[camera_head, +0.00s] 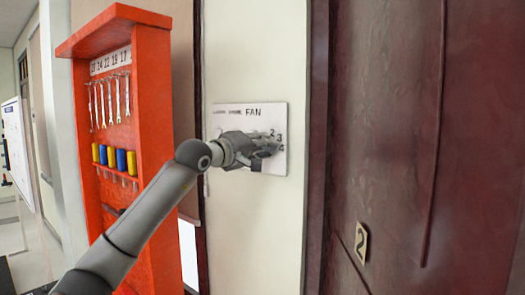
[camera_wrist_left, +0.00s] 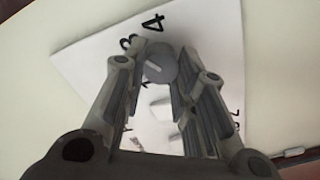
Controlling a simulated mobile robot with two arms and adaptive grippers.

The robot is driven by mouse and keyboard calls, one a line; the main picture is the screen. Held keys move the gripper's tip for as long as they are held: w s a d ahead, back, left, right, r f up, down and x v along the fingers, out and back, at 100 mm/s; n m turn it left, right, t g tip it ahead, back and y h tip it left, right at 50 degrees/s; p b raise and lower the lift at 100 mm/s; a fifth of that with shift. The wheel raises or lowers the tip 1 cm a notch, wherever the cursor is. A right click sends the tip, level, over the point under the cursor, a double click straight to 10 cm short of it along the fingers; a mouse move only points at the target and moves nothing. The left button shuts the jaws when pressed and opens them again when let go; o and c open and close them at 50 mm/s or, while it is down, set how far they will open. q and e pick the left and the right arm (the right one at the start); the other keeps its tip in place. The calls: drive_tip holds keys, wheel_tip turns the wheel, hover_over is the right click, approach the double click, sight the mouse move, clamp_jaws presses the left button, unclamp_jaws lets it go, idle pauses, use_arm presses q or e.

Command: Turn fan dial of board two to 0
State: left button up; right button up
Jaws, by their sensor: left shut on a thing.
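The white fan board (camera_head: 232,120) is on the pale wall in the head view, with "FAN" and the numbers 2, 3 and 4 readable. It also shows in the wrist view (camera_wrist_left: 85,60), where 3 and 4 sit near the dial. The round grey fan dial (camera_wrist_left: 160,65) has a short white mark; which number it points to I cannot tell. My left gripper (camera_head: 262,146) is at the board and hides the dial in the head view. In the wrist view its two fingers (camera_wrist_left: 158,85) are closed on the dial from both sides. My right gripper is in neither view.
An orange rack (camera_head: 150,120) with wrenches (camera_head: 110,100) and yellow and blue handles stands left of the board. The pale wall (camera_head: 260,235) below the board is clear.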

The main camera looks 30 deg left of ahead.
use_arm(q)
drive_tip(key=n+b, duration=0.1)
drive_tip(key=n, duration=0.2)
drive_tip(key=n+b, duration=0.1)
drive_tip(key=n, duration=0.7)
drive_tip(key=shift+f+b, duration=0.3)
drive_tip(key=shift+b, duration=0.1)
drive_tip(key=n+b, duration=0.1)
drive_tip(key=n, duration=0.3)
drive_tip(key=shift+n, duration=0.3)
drive_tip(key=n, duration=0.3)
drive_tip(key=shift+d+f+n+b, duration=0.1)
drive_tip(key=shift+f+n+b, duration=0.05)
drive_tip(key=shift+n+b, duration=0.2)
drive_tip(key=n+b, duration=0.1)
drive_tip(key=n, duration=0.3)
drive_tip(key=shift+d+n, duration=0.1)
drive_tip(key=shift+n, duration=0.15)
drive_tip(key=n, duration=0.4)
drive_tip(key=shift+b, duration=0.3)
drive_tip(key=shift+d+n, duration=0.1)
drive_tip(key=shift+n, duration=1.4)
